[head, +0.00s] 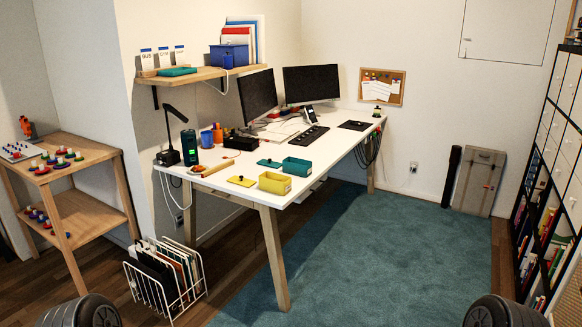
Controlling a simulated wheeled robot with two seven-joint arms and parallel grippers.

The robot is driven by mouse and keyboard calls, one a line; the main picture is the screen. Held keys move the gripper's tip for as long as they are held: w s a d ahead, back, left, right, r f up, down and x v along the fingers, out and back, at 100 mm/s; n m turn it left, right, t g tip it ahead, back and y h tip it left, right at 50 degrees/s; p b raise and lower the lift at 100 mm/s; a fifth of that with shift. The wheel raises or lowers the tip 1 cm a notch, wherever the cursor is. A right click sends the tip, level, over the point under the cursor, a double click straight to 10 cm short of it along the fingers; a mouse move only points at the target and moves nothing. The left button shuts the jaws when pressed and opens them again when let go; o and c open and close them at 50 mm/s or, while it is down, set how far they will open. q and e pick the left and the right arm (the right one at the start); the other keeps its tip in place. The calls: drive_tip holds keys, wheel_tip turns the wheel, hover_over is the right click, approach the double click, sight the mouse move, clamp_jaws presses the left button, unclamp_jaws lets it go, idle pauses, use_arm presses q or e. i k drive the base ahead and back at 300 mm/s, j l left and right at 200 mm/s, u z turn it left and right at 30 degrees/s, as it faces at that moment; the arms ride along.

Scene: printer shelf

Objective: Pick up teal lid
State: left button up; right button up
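The teal lid (270,163) lies flat on the white desk, just left of an open teal box (296,167). It is small and flat, with what looks like a small light knob on top. A yellow lid (241,181) lies nearer the desk's front left, beside an open yellow box (274,183). Neither of my grippers is in view. Only dark rounded parts of my own arms show at the bottom left and bottom right edges, far from the desk.
The white desk (216,175) also holds monitors (311,84), a black lamp (169,155) and a dark green cylinder (189,147). A wire file rack (167,285) stands on the floor by the desk's left end. The teal carpet (380,250) right of the desk is clear.

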sight(268, 162)
drive_tip(key=i+l+u, duration=0.15)
drive_tip(key=i+l, duration=0.25)
drive_tip(key=i+l+u, duration=0.1)
drive_tip(key=i+l, duration=0.35)
drive_tip(key=i+l+u, duration=0.15)
drive_tip(key=i+l, duration=0.25)
drive_tip(key=i+l+u, duration=0.1)
drive_tip(key=i+l, duration=0.25)
drive_tip(key=l, duration=0.3)
